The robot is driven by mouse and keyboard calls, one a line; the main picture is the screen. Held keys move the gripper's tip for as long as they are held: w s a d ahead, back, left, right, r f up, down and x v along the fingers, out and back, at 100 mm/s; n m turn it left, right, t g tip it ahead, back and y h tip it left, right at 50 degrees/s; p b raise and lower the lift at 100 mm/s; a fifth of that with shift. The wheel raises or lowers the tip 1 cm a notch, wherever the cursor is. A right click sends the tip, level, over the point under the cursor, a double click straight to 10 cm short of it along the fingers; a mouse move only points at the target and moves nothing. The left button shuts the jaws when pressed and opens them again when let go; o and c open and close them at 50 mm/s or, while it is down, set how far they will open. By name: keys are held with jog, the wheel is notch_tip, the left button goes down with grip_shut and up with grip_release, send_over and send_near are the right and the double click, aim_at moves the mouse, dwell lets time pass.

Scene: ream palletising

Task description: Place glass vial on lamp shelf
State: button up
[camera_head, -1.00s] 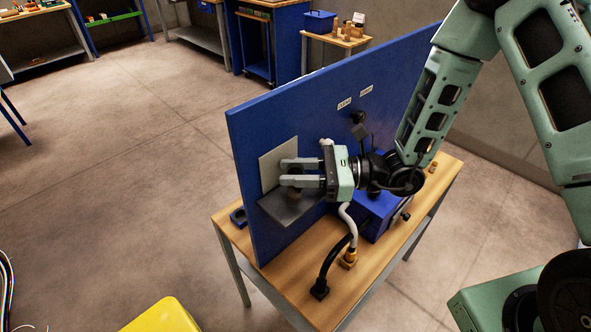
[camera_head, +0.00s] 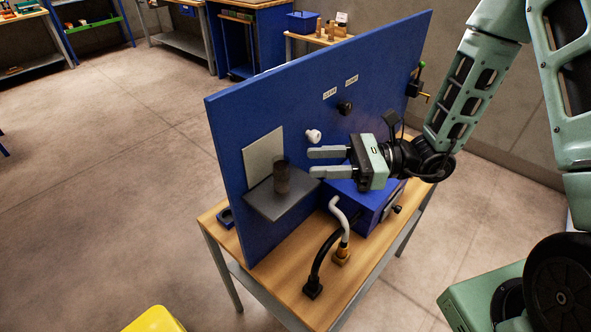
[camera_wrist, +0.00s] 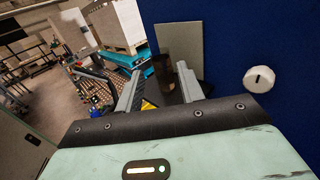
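The glass vial (camera_head: 281,178) is a dark, see-through cylinder. It stands upright on the grey lamp shelf (camera_head: 268,211), close to the pale plate (camera_head: 263,157) on the blue panel. My gripper (camera_head: 314,163) is open and empty, to the right of the vial and apart from it. In the wrist view the vial (camera_wrist: 163,72) shows beyond and between the two open fingers (camera_wrist: 158,88), in front of the pale plate (camera_wrist: 181,48).
The blue panel (camera_head: 330,120) stands on a wooden table (camera_head: 285,276). A white knob (camera_head: 313,136) and a black knob (camera_head: 345,108) stick out of it. A blue box (camera_head: 362,208) and black and white hoses (camera_head: 321,258) are below my gripper.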

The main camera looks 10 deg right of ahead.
jog(key=s+a+r+n+g+h, duration=0.1)
jog(key=s+n+h, duration=0.7)
jog(key=n, duration=0.6)
jog(key=s+a+r+n+g+h+b, duration=0.1)
jog(key=s+n+g+h, duration=0.1)
jog(key=s+n+h, duration=0.7)
jog(key=s+n, duration=0.1)
jog(key=n, duration=0.4)
jog(key=shift+s+r, duration=0.15)
jog(key=shift+r, duration=0.2)
